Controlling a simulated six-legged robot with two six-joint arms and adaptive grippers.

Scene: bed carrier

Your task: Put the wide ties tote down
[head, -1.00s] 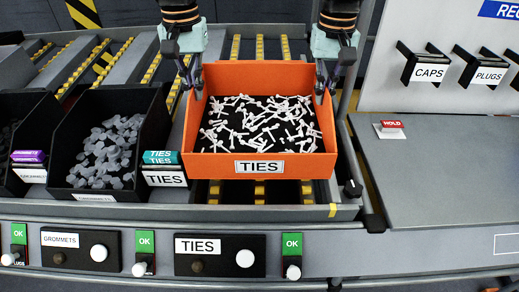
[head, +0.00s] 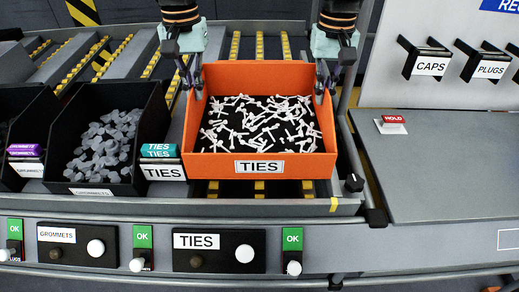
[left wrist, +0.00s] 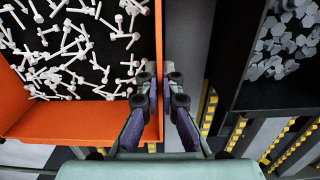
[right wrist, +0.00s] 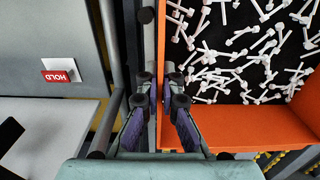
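The wide orange ties tote (head: 196,165) is level, with white ties lying on its black floor and a TIES label on its near wall. It is over the middle roller lane (head: 259,190); I cannot tell whether its underside touches the rollers. My left gripper (head: 191,90) is closed around the tote's left wall; in the left wrist view (left wrist: 161,78) one finger is inside and one outside. My right gripper (head: 326,90) grips the right wall the same way, also seen in the right wrist view (right wrist: 161,82). The tote's underside is hidden.
A grey table (head: 440,170) with a red HOLD button (head: 393,119) is on the right. TIES panel (head: 219,251) is in front.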

